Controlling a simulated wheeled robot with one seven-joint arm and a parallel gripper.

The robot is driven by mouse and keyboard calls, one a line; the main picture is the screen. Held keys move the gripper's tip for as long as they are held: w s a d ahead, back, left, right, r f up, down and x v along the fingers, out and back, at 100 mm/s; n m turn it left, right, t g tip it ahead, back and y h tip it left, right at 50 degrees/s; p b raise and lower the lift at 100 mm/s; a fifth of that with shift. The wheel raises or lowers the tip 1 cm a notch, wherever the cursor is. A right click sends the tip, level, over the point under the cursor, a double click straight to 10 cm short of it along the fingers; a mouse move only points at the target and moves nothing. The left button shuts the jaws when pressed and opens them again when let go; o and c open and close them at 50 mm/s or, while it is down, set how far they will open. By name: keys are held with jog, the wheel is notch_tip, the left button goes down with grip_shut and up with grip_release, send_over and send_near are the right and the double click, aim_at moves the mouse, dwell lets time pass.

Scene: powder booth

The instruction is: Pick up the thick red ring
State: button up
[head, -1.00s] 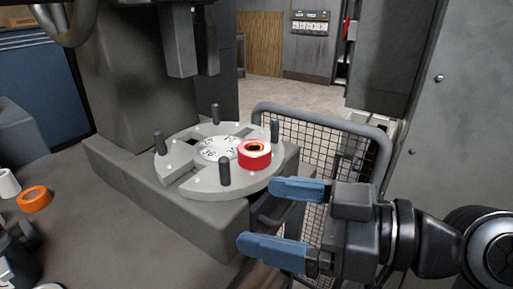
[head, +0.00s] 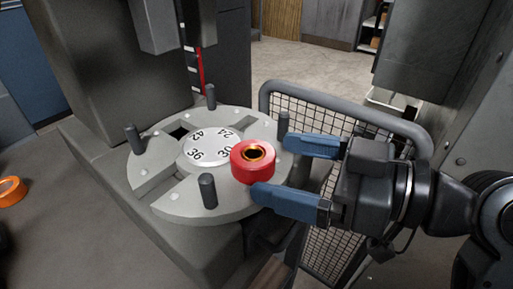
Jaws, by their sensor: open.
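The thick red ring (head: 252,173) lies on the round grey plate (head: 190,205), near its right side, with its dark centre hole facing up. My gripper (head: 268,168) comes in from the right with its two blue fingers open. The far fingertip is to the right of the ring, toward the back. The near fingertip is at the ring's lower right edge in the picture. The ring is not gripped. I cannot tell whether a finger touches it.
Dark upright pegs (head: 208,191) stand around the plate, one just behind the far finger. A white numbered dial (head: 208,148) sits in the plate's middle. A mesh guard (head: 335,240) stands behind and below my gripper. An orange ring (head: 11,191) lies far left.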

aim_at(246, 152)
jog(key=x, duration=0.2)
jog(key=p+x, duration=0.1)
jog(key=x, duration=0.4)
jog(key=shift+w+a+r, duration=0.1)
jog(key=shift+w+r, duration=0.15)
jog(key=shift+w, duration=0.1)
jog(key=c, duration=1.2)
